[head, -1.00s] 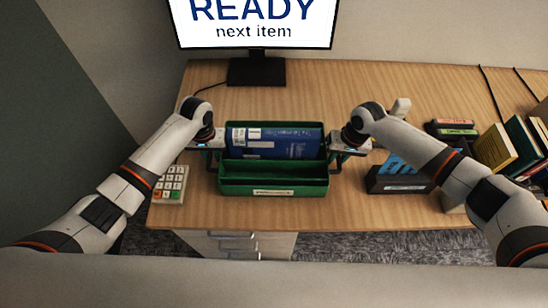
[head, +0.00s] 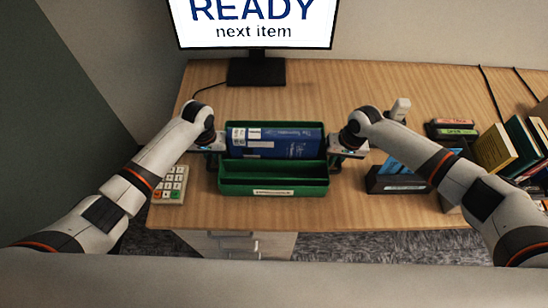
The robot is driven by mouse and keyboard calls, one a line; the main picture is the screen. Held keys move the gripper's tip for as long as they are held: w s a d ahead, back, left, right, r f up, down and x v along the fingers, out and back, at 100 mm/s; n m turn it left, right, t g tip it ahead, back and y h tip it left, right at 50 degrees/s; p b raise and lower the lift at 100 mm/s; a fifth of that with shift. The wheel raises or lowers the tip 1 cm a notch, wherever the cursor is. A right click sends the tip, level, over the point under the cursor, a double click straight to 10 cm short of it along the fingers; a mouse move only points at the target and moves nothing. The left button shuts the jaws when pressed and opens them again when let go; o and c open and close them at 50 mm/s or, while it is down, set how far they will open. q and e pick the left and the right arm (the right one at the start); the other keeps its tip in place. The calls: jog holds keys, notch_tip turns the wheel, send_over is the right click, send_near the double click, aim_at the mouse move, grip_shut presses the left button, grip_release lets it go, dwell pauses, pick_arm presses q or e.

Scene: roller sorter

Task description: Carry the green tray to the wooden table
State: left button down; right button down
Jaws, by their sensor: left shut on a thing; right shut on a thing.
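The green tray (head: 274,189) stands on the wooden table (head: 330,212) in the head view, below the monitor. It has a front compartment that looks empty and a back one holding a blue book (head: 279,142). My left gripper (head: 218,146) is shut at the tray's left end, on its dark handle as far as I can see. My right gripper (head: 334,150) is shut at the right end in the same way. The fingertips are partly hidden by the wrists. I cannot tell whether the tray touches the table top.
A keypad (head: 171,184) lies left of the tray. A dark bin with blue items (head: 395,182) stands to the right, with small boxes (head: 454,129) and books (head: 496,149) further right. The monitor (head: 257,22) stands behind. The table's front edge is close below the tray.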

pick_arm(q)
jog(key=shift+w+r, duration=0.1)
jog(key=shift+r, duration=0.1)
pick_arm(e)
jog(key=shift+w+r, duration=0.1)
jog(key=shift+r, duration=0.15)
